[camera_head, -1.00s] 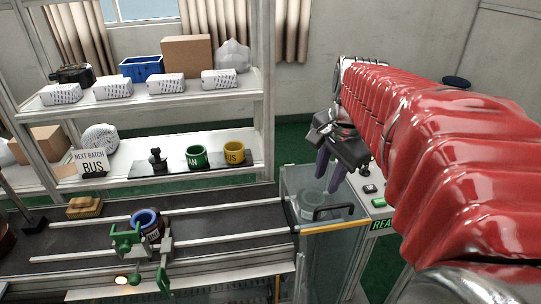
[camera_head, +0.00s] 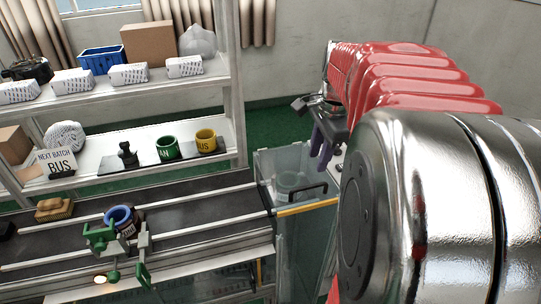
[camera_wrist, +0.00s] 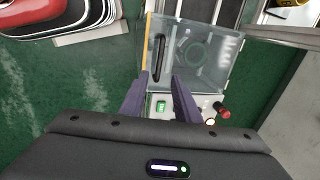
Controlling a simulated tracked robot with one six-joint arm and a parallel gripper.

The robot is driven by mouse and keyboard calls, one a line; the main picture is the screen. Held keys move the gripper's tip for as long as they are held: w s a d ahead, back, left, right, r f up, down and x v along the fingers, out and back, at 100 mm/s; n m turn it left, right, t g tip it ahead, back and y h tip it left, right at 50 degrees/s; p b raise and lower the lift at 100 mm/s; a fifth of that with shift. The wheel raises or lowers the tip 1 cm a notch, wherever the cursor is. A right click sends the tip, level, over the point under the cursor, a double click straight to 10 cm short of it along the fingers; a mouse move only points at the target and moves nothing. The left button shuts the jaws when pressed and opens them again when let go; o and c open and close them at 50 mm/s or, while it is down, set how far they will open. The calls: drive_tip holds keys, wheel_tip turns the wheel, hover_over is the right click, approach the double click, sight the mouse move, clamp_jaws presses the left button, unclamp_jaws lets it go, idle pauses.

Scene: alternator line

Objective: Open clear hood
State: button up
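The clear hood (camera_head: 290,182) is a see-through box at the right end of the conveyor, with a yellow front edge and a black handle (camera_head: 308,191) on top. The hood looks closed, and a round clear or grey part shows inside it. In the wrist view the hood (camera_wrist: 200,55) lies ahead of my fingers, its handle (camera_wrist: 157,58) at its left side. My gripper (camera_head: 322,145) is above and just right of the hood, apart from the handle. In the wrist view its purple fingers (camera_wrist: 159,88) are spread with nothing between them.
The conveyor (camera_head: 190,205) holds a blue-rimmed part (camera_head: 118,216) in a green clamp. A wooden brush (camera_head: 54,208) lies at left. Shelves behind hold mugs (camera_head: 206,141) and boxes. A green button (camera_wrist: 161,106) and red knob (camera_wrist: 224,113) sit beside the hood.

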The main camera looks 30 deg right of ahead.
sight(310, 186)
drive_tip(key=f, duration=0.3)
drive_tip(key=w+f, duration=0.1)
drive_tip(key=f, duration=0.3)
drive_tip(key=w+f, duration=0.1)
drive_tip(key=f, duration=0.3)
drive_tip(key=shift+d, duration=0.25)
drive_tip(key=shift+c, duration=0.4)
clamp_jaws()
drive_tip(key=shift+w, duration=0.1)
drive_tip(key=shift+r, duration=0.15)
